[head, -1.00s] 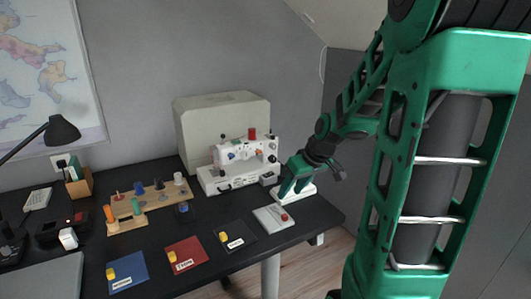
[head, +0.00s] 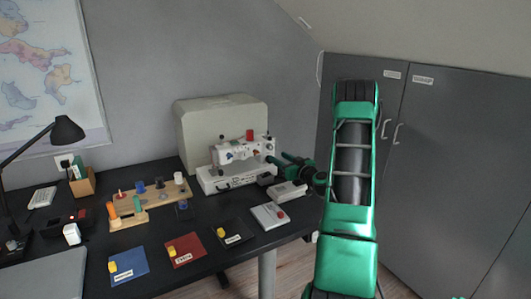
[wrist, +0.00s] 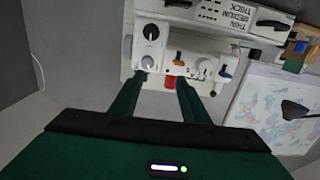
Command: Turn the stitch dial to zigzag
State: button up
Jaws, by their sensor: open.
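The white sewing machine (head: 240,160) stands at the back of the black desk. In the wrist view its body (wrist: 188,42) fills the upper middle and shows a black round dial (wrist: 151,32), a small dark knob (wrist: 147,62) and a white round dial (wrist: 204,67). I cannot read which of them is the stitch dial or where it points. My gripper (head: 275,161) is at the machine's right end. In the wrist view my gripper (wrist: 160,77) has its two green fingers apart, with the small dark knob by the left fingertip; I cannot tell if they touch.
A thin-medium-thick label (wrist: 229,15) shows on the machine. A beige cover (head: 190,112) stands behind it. A white box (head: 287,191) and a pad with a red knob (head: 270,215) lie at the desk's right. A spool rack (head: 155,195) stands left. Dark cabinets (head: 450,150) are at right.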

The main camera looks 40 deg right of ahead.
aim_at(272, 148)
jog(key=shift+m+h, duration=0.5)
jog(key=shift+h, duration=0.1)
jog(key=x, duration=0.3)
jog(key=d+x, duration=0.1)
jog(key=x, duration=0.3)
jog(key=d+x, duration=0.1)
jog(key=x, duration=0.2)
jog(key=shift+f, duration=0.15)
grip_shut()
jog(key=c, duration=1.1)
grip_release()
jog(key=shift+s+d, duration=0.1)
jog(key=shift+d, duration=0.35)
jog(key=shift+o, duration=0.2)
jog(key=shift+a, duration=0.25)
